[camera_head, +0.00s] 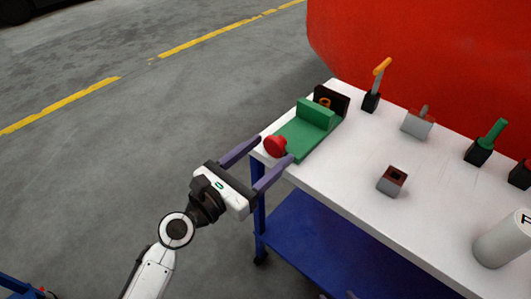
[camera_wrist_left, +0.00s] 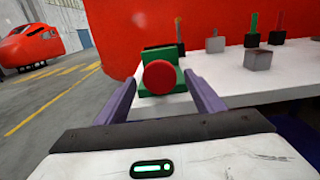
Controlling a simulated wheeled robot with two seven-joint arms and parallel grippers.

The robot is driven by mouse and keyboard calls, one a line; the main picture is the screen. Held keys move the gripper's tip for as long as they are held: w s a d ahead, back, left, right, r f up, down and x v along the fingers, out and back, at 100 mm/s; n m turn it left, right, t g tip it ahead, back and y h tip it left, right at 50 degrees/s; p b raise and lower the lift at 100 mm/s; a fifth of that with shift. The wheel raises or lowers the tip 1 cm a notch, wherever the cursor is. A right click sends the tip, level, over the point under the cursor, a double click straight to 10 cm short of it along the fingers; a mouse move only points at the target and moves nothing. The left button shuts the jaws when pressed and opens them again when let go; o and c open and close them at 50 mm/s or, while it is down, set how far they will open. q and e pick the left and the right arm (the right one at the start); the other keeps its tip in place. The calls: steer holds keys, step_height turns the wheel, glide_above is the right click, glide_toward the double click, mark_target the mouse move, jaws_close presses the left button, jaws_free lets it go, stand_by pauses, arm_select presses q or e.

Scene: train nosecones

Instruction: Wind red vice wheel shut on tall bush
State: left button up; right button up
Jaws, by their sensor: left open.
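The red vice wheel (camera_head: 275,146) sits at the near end of a green vice (camera_head: 303,133) on the white table's left corner. In the left wrist view the wheel (camera_wrist_left: 159,77) faces me, with the green vice (camera_wrist_left: 181,78) behind it. My left gripper (camera_head: 274,148) is open, with one purple finger on each side of the wheel. I cannot tell whether the fingers touch it. An orange-brown ring (camera_head: 324,102), perhaps the top of the tall bush, shows between the green jaw block and the dark plate (camera_head: 335,97). Its lower part is hidden.
On the white table (camera_head: 345,185) stand an orange-handled tool (camera_head: 381,69), a green-handled one (camera_head: 492,133), grey blocks (camera_head: 417,123) (camera_head: 392,181) and a white cylinder (camera_head: 503,240). A large red body (camera_head: 430,60) rises behind. Open floor lies left. Small purple pieces, possibly my right fingertips, show at the bottom edge.

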arm_select(q)
steer(key=c, duration=1)
steer(key=shift+c, duration=0.2)
